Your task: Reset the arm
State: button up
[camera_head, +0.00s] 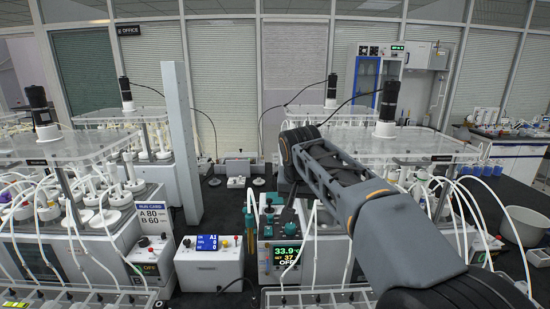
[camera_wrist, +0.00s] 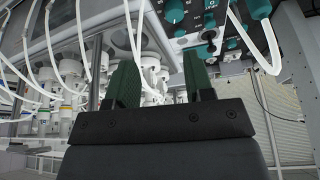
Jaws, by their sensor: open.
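My arm reaches forward from the lower right in the head view, over the bench and in front of the right reactor unit. My gripper is hidden behind the arm there. In the wrist view my gripper (camera_wrist: 160,85) shows two green fingers held apart, with nothing between them. Beyond the fingers in the wrist view are the white bottles (camera_wrist: 150,65) and tubes of a reactor, and a control panel with teal knobs (camera_wrist: 174,12) at the top.
A controller with a green display (camera_head: 287,256) stands left of my arm. Reactor units with clear tops (camera_head: 70,148) stand on both sides. A grey post (camera_head: 181,140) rises at left centre.

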jog(key=s+d+f, duration=0.5)
jog(key=s+f, duration=0.2)
jog(key=s, duration=0.4)
jog(key=s+d+f+n, duration=0.1)
jog(key=s+d+f, duration=0.5)
jog(key=s, duration=0.4)
jog(key=shift+s+f+y, duration=0.3)
jog(key=shift+s+f, duration=0.05)
jog(key=shift+f, duration=0.35)
